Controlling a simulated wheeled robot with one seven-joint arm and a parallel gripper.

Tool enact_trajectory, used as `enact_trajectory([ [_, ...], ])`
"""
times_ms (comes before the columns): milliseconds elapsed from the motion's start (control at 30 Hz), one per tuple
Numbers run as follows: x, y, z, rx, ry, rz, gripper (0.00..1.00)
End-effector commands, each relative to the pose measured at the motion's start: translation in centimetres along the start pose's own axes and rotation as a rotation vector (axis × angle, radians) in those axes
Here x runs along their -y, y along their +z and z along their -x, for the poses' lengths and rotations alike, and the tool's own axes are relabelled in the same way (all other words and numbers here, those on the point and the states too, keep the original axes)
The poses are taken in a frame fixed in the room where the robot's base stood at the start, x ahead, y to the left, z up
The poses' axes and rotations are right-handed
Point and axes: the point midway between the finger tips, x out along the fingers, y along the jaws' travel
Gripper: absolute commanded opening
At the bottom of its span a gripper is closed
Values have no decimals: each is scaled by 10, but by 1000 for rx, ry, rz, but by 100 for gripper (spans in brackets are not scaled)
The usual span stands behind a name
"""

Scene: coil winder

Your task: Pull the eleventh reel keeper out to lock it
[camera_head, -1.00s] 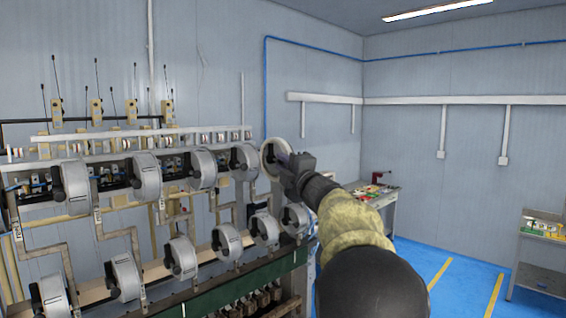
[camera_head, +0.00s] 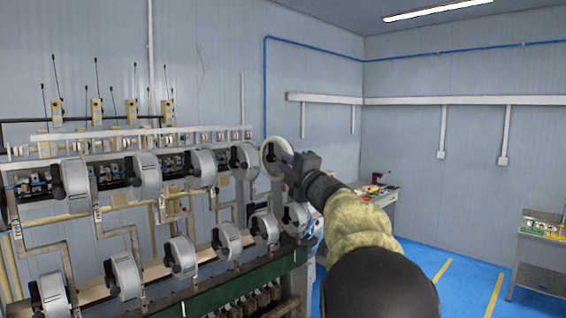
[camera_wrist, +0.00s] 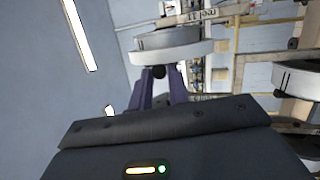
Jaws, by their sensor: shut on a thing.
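In the head view my gripper (camera_head: 288,160) reaches from the right to the last reel (camera_head: 272,154) at the right end of the upper row. The wrist view shows the two purple fingers of my gripper (camera_wrist: 160,80) closed on the dark round reel keeper (camera_wrist: 159,71), in front of that white reel (camera_wrist: 170,46). In the head view the keeper is hidden behind my gripper and wrist. From these views I cannot tell how far out the keeper stands.
Several other white reels with black keepers line the winder's upper row (camera_head: 202,168) and lower row (camera_head: 227,241). Another reel (camera_wrist: 297,79) shows right of my gripper in the wrist view. A workbench (camera_head: 384,197) stands behind my arm. Blue floor (camera_head: 415,262) is free at right.

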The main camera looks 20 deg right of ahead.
Motion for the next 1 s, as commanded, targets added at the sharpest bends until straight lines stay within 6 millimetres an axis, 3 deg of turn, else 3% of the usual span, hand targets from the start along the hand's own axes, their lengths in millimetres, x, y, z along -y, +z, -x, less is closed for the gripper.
enact_trajectory([
  [667,-2,3,10,1,-1,0,7],
  [700,-2,3,10,1,-1,0,24],
  [733,-2,3,10,1,-1,0,30],
  [1000,-2,3,10,1,0,0,32],
])
